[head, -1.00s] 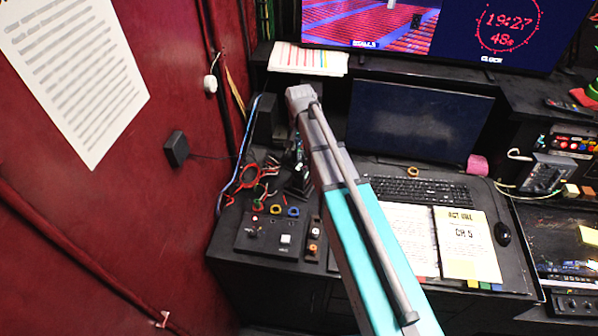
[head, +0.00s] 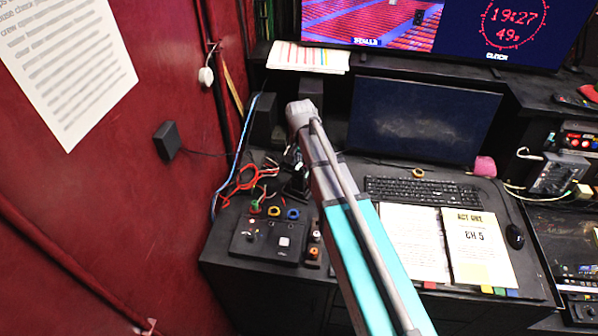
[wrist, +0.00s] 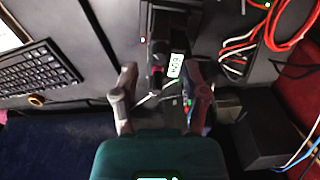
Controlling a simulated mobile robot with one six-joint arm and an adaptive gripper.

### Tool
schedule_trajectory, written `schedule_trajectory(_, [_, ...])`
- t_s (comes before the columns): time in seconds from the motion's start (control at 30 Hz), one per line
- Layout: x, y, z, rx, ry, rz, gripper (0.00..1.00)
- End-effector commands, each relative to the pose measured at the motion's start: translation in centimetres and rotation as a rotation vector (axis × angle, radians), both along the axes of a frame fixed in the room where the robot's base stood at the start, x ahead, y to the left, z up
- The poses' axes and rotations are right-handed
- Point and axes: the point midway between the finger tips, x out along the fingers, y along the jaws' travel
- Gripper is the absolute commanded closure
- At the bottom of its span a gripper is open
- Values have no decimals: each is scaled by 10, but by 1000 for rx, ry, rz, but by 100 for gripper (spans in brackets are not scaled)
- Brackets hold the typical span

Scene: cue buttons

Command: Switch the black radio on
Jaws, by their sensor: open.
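In the wrist view a black upright device, which looks like the radio (wrist: 158,22), stands between and beyond my fingers. A small pale label or display with dark characters (wrist: 177,66) shows at its near end, and a small green light is near it. I cannot make out its switch. My gripper (wrist: 162,98) is open, with one finger on each side of this device; I cannot tell whether either finger touches it. In the head view my arm reaches over the desk, and the gripper end (head: 296,178) is dark and partly hidden, so the radio is not clearly distinct there.
A black control box with knobs and a white button (head: 252,248) lies at the desk's front left. Red and white cables (head: 245,180) lie behind it. The keyboard (head: 408,190), papers (head: 415,240) and mouse (head: 515,237) are to the right. The red wall (head: 110,220) bounds the left.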

Motion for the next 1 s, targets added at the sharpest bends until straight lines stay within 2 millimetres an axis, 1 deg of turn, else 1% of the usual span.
schedule_trajectory(0.03, [0,0,-8,0,0,0,43])
schedule_trajectory(0.3, [0,0,-22,0,0,0,43])
schedule_trajectory(0.8, [0,0,-24,0,0,0,43])
schedule_trajectory(0.97, [0,0,-24,0,0,0,73])
schedule_trajectory(1.0, [0,0,-24,0,0,1,80])
